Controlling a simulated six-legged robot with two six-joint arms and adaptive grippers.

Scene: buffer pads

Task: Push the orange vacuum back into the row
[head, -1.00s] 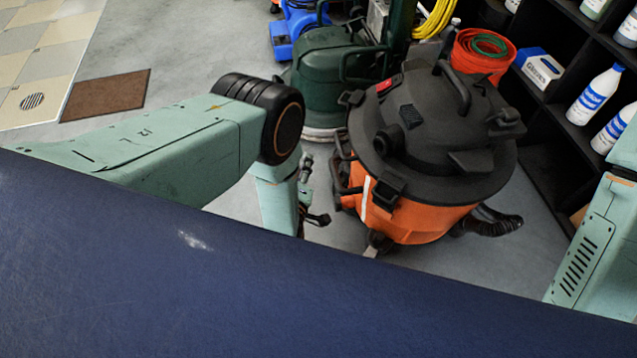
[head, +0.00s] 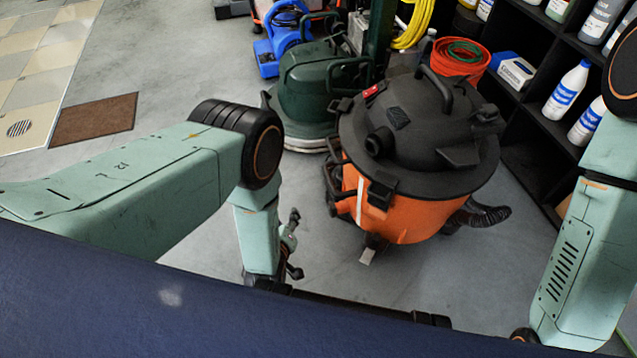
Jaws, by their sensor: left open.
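The orange vacuum (head: 405,215) stands upright on the grey floor right of centre, with a black lid and a black hose at its lower right. My left gripper (head: 292,245) is open and empty, left of the vacuum and apart from it. It is partly hidden behind my left forearm. My right arm shows at the right edge, but its gripper is not in view.
A green floor machine (head: 318,85) and a blue blower (head: 280,38) stand behind the vacuum at the left. A red bucket (head: 460,62) is behind it. A black shelf with bottles (head: 568,90) lines the right. A brown mat (head: 95,118) lies at left.

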